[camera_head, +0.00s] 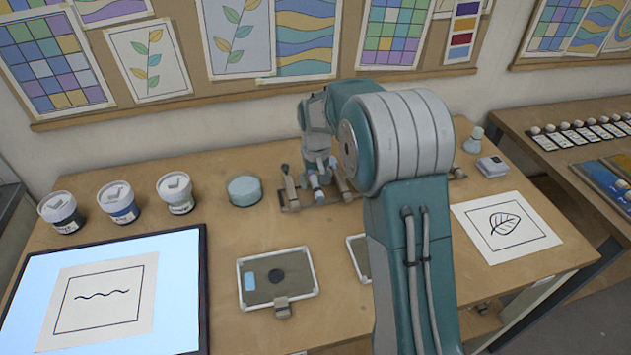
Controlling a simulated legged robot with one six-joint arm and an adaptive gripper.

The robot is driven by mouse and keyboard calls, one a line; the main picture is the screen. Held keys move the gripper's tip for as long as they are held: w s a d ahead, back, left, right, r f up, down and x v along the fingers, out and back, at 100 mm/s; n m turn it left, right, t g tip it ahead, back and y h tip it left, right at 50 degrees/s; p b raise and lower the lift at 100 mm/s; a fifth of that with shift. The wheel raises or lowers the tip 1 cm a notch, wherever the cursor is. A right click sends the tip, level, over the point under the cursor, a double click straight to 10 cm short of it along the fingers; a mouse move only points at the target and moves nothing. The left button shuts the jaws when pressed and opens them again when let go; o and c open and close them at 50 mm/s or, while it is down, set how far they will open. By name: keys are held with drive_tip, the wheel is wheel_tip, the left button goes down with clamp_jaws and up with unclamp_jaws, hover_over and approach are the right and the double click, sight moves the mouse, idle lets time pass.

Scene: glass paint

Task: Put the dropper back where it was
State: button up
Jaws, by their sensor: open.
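My gripper (322,178) points down over a low brown rack (292,207) at the back middle of the table. It is open, and its fingers are small and partly mixed with the rack's upright parts in this view. A slim upright piece with a dark top (286,178) stands at the rack's left end and may be a dropper. I cannot tell for certain which piece is the dropper, or whether one stands between the fingers. My arm hides the rack's right part.
Several lidded paint jars (119,203) and a blue round tub (244,190) stand left of the rack. A lit panel (190,255) with a line drawing lies front left. A framed tray (299,260) lies front middle. A leaf drawing (505,227) and a small grey device (492,167) are right.

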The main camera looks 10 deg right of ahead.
wheel_tip(320, 180, up, 11)
drive_tip(key=s+r+t, duration=0.1)
drive_tip(key=s+r, duration=0.5)
drive_tip(key=s, duration=0.2)
drive_tip(key=s+t, duration=0.4)
drive_tip(key=s, duration=1.9)
drive_tip(key=shift+f+t, duration=0.25)
drive_tip(key=shift+t, duration=0.05)
